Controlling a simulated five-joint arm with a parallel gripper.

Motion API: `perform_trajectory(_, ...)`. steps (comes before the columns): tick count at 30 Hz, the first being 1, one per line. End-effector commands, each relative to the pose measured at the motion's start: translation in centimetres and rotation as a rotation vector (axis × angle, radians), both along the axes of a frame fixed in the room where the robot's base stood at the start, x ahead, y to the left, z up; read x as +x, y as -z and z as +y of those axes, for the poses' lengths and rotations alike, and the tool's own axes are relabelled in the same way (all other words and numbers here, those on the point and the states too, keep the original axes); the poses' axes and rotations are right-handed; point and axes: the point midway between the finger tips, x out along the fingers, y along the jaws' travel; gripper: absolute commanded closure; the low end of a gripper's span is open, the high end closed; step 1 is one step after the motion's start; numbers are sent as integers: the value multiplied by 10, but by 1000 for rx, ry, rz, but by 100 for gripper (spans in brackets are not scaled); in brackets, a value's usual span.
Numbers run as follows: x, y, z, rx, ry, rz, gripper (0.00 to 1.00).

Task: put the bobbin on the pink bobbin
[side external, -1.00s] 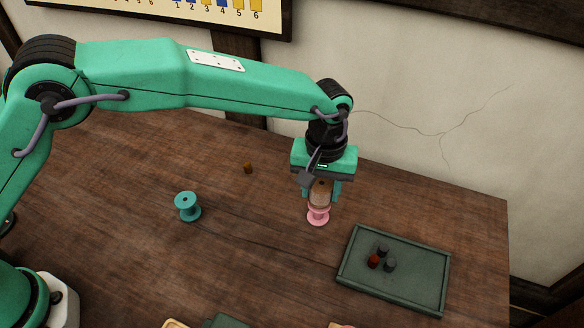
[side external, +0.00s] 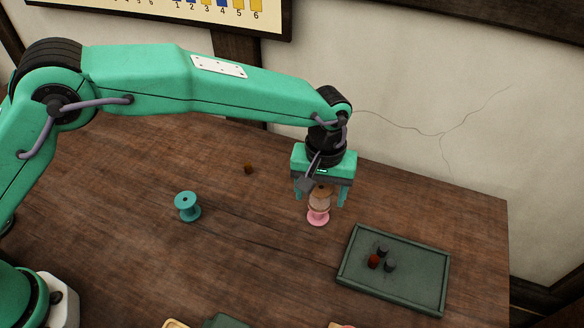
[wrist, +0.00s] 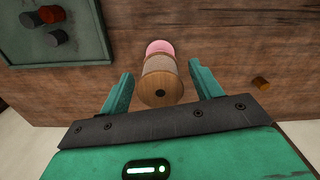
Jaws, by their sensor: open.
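The pink bobbin (side external: 318,219) stands upright on the table, and its rim also shows in the wrist view (wrist: 160,47). A wooden bobbin wound with tan thread (side external: 320,201) stands on top of it, looking upright and roughly centred. In the wrist view the wooden bobbin (wrist: 160,88) shows its round end with a dark hole. My gripper (side external: 320,200) is open, its fingers apart on both sides of the wooden bobbin. In the wrist view gaps show between the bobbin and both fingers of my gripper (wrist: 163,88).
A green tray (side external: 345,277) with several small dark and red pegs lies to the right. A small brown peg (side external: 248,168) stands further back. The table between is clear.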

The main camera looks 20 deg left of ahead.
Motion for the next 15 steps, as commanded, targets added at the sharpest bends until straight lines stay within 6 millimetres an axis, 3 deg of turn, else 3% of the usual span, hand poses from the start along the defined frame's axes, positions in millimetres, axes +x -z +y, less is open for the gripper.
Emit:
perform_trajectory(8,1,-14,0,-2,0,-2,36)
perform_trajectory(15,1,-47,-1,-2,0,-4,36)
